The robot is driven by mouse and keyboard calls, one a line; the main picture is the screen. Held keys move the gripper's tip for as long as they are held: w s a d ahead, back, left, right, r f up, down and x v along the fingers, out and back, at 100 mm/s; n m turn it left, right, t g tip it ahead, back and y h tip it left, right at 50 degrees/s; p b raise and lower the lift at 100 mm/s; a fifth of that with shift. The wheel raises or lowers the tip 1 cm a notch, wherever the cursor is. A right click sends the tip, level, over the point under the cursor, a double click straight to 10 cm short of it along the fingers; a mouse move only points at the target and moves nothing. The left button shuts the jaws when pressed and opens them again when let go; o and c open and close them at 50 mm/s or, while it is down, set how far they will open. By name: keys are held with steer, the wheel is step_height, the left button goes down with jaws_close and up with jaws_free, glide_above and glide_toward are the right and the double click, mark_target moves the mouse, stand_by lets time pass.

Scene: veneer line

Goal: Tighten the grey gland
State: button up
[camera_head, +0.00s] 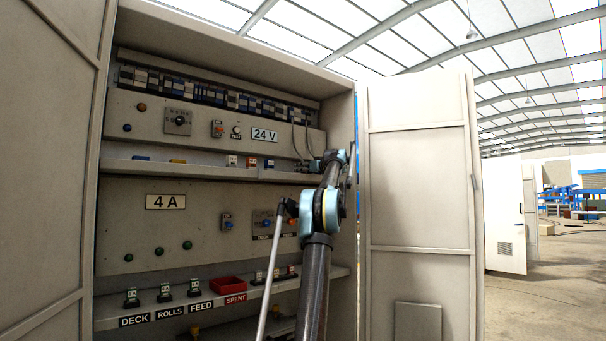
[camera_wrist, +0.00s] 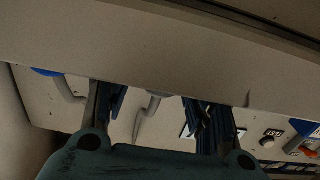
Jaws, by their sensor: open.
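My gripper (camera_wrist: 155,104) is open, its two dark fingers apart in the wrist view. A beige lip hides the fingertips. Between the fingers a grey curved cable (camera_wrist: 147,117) hangs from a small grey fitting (camera_wrist: 158,95), which looks like the grey gland; its upper part is hidden by the lip. I cannot tell whether a finger touches it. To the left, a blue gland (camera_wrist: 45,72) has a similar cable. In the head view my gripper (camera_head: 310,165) is at the right end of the cabinet's upper shelf, below two hanging cables (camera_head: 299,140), largely hidden by my arm.
The beige lip (camera_wrist: 160,45) crosses close over the fingers. The upper shelf (camera_head: 200,170) carries small coloured parts. The lower shelf (camera_head: 150,308) holds several labelled switches and a red SPENT bin (camera_head: 228,285). The open cabinet door (camera_head: 418,170) stands right of my arm.

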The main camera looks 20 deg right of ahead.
steer(key=c, duration=1.1)
steer(key=shift+m+h, duration=0.3)
steer(key=shift+h, duration=0.2)
steer(key=m+h, duration=0.2)
steer(key=h, duration=0.1)
steer(key=m+t+h, duration=0.1)
steer(key=m+h, duration=0.1)
steer(key=h, duration=0.1)
steer(key=shift+a, duration=0.15)
steer(key=m+g+h, duration=0.1)
steer(key=m+h, duration=0.1)
steer(key=h, duration=0.2)
steer(key=m+g+h, duration=0.1)
steer(key=m+h, duration=0.2)
steer(key=h, duration=0.1)
steer(key=shift+m+g, duration=0.3)
steer(key=shift+h, duration=0.5)
steer(key=o, duration=1.1)
